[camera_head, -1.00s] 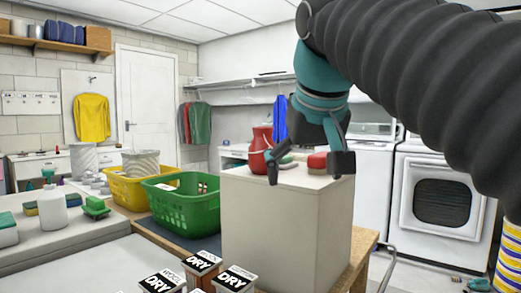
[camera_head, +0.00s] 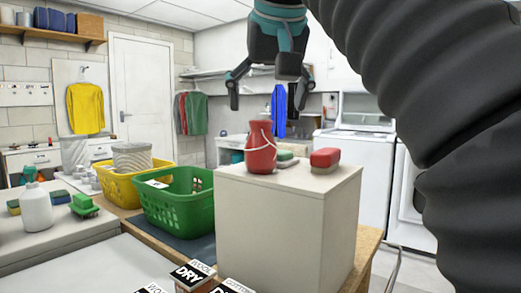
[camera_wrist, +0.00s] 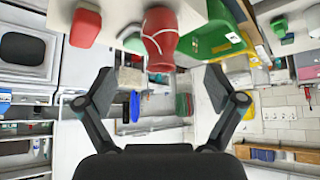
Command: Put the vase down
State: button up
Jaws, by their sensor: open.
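The red vase (camera_head: 260,147) stands upright on top of a white box-shaped block (camera_head: 270,215), with a pale line looped around its body. My gripper (camera_head: 265,92) is open and empty, raised in the air above the vase and apart from it. In the wrist view the open fingers (camera_wrist: 160,85) show with nothing between them, and the vase (camera_wrist: 160,38) appears beyond them at the top. A red brush (camera_head: 325,158) and a green-topped brush (camera_head: 286,159) lie on the block to the right of the vase.
A green basket (camera_head: 178,205) and a yellow basket (camera_head: 120,187) stand left of the block. Boxes labelled DRY (camera_head: 193,274) are at the front. A white bottle (camera_head: 36,208) stands on the left counter. The air around my gripper is clear.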

aim_at(262, 122)
jog(key=x, duration=1.1)
jog(key=shift+c, duration=0.3)
jog(key=c, duration=1.4)
jog(key=shift+c, duration=0.2)
jog(key=shift+r, duration=0.1)
jog(key=shift+r, duration=0.85)
notch_tip(262, 122, up, 2)
jog(key=shift+r, duration=0.1)
jog(key=s+d+r, duration=0.6)
jog(key=d+r, duration=0.1)
jog(key=d, duration=0.2)
jog(key=shift+s+d, duration=0.3)
jog(key=shift+d, duration=0.05)
